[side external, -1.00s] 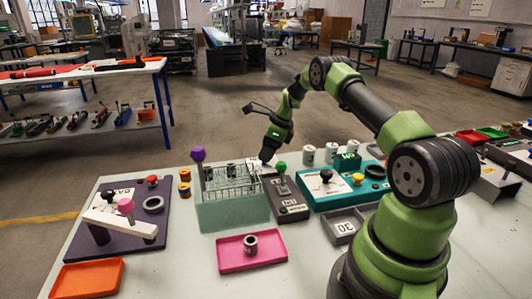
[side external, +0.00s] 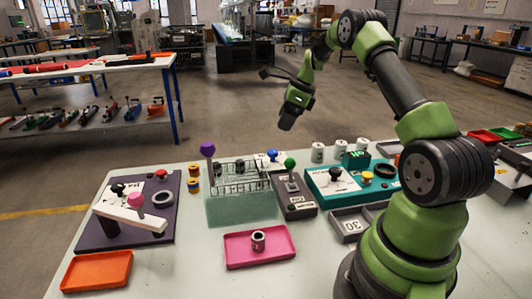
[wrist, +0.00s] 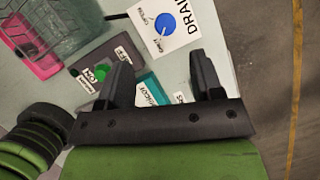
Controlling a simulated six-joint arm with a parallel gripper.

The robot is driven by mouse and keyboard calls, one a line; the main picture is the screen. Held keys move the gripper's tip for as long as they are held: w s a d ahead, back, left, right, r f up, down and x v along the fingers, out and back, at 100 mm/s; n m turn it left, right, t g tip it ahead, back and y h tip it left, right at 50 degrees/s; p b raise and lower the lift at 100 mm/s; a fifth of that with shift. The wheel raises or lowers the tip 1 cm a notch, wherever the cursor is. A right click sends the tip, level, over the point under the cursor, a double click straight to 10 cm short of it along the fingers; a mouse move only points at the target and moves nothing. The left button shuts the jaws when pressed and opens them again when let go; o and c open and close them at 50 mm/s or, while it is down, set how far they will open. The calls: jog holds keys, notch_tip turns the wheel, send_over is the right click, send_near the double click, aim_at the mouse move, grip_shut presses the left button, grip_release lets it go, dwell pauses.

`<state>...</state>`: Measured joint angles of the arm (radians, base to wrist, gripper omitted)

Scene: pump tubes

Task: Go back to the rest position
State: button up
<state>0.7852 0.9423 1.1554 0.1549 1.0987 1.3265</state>
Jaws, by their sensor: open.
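My gripper (side external: 287,122) is in the air above the back edge of the bench, pointing down, and well clear of everything on it. In the wrist view its two dark fingers (wrist: 163,65) stand wide apart with nothing between them. Beyond the fingertips is a blue knob (wrist: 165,24) on a white card reading DRAIN. The blue knob (side external: 272,155) also shows in the side view, below and left of my gripper. A dark box with a green knob (side external: 289,163) stands in front of it; the green knob (wrist: 102,72) is left of the fingers in the wrist view.
A wire rack in a clear tank (side external: 238,208) holds dark pieces, with a purple knob (side external: 207,149) beside it. A pink tray (side external: 262,258) holds one tube piece. A teal unit (side external: 345,190), white canisters (side external: 318,151) and an orange tray (side external: 97,271) are around. The air around my gripper is free.

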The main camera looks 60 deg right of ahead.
jog(key=s+a+r+n+t, duration=0.1)
jog(key=s+a+r+n, duration=0.2)
jog(key=a+r+n, duration=0.6)
jog(key=s+a+r+n, duration=0.2)
jog(key=a+r+n, duration=0.2)
jog(key=a+r, duration=0.5)
jog(key=s+a+f+n+t, duration=0.1)
jog(key=s+a+n+t, duration=0.1)
jog(key=s+a+n, duration=0.9)
jog(key=s+n, duration=0.2)
jog(key=s, duration=0.2)
jog(key=shift+s+f, duration=0.3)
jog(key=shift+f, duration=0.05)
jog(key=shift+a, duration=0.1)
